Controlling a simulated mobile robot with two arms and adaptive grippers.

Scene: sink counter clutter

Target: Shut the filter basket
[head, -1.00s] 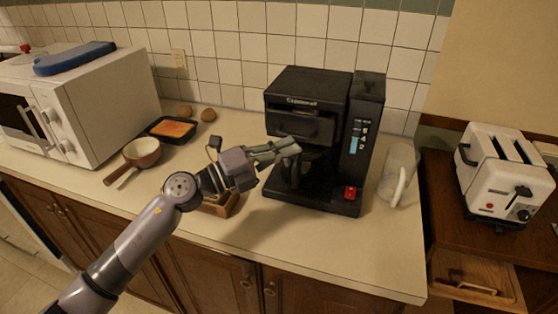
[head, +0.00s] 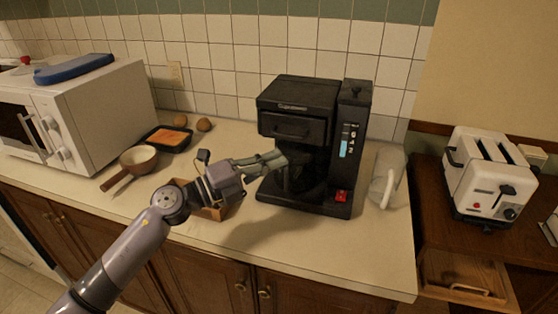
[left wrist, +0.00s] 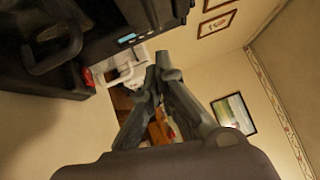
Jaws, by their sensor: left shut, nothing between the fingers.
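The black coffee maker (head: 305,95) stands upright on the counter. Its filter basket (head: 292,127) is the dark front section with a handle, below the top housing; it looks roughly flush with the body, but dark shading hides any small gap. My left gripper (head: 279,158) is shut and empty, just below and in front of the basket, by the carafe (head: 306,178). I cannot tell whether it touches the machine. In the left wrist view the closed fingers (left wrist: 157,75) show beside the dark coffee maker (left wrist: 50,60). My right gripper is out of view.
A clear pitcher (head: 386,182) stands right of the coffee maker, and a white toaster (head: 487,178) is farther right. A saucepan (head: 138,158), an orange-filled tray (head: 168,138) and a microwave (head: 85,115) are to the left.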

